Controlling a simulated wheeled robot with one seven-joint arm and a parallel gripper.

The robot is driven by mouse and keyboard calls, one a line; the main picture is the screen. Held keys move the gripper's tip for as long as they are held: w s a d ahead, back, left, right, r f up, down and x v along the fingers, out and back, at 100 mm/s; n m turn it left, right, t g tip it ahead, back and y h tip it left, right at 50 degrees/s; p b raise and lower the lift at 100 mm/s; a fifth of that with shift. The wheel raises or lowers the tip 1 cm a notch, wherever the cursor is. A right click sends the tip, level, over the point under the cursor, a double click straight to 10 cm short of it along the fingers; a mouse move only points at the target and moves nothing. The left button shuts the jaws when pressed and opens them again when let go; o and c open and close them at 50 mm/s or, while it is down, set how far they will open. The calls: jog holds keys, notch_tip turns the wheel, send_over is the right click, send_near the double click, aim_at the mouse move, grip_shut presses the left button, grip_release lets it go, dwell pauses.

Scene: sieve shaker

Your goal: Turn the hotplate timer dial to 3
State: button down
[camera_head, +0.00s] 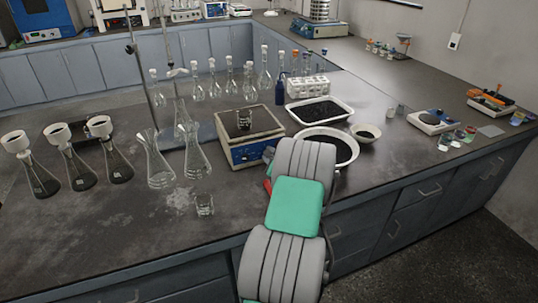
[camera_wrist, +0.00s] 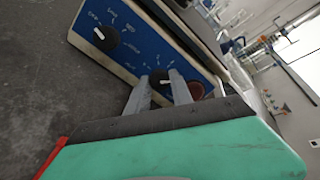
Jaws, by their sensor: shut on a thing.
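One black dial (camera_wrist: 104,40) with a white pointer is free at the left. My gripper (camera_wrist: 158,82) is at the panel, its two grey fingers shut on another black dial (camera_wrist: 160,76). The fingers partly hide that dial, and I cannot read its setting. In the head view my arm hides the gripper.
A glass beaker (camera_head: 244,120) stands on the hotplate. Glass flasks (camera_head: 158,165) and a small beaker (camera_head: 204,206) stand to its left. A white bowl (camera_head: 352,158) and a white tray (camera_head: 345,108) with dark material are close on the right. A dark red round part (camera_wrist: 197,90) is beside the fingers.

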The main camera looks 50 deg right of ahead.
jog(key=c, duration=1.1)
grip_release()
jog(key=v, duration=0.8)
jog(key=shift+f+b, duration=0.1)
jog(key=shift+b, duration=0.25)
jog(key=shift+w, duration=0.1)
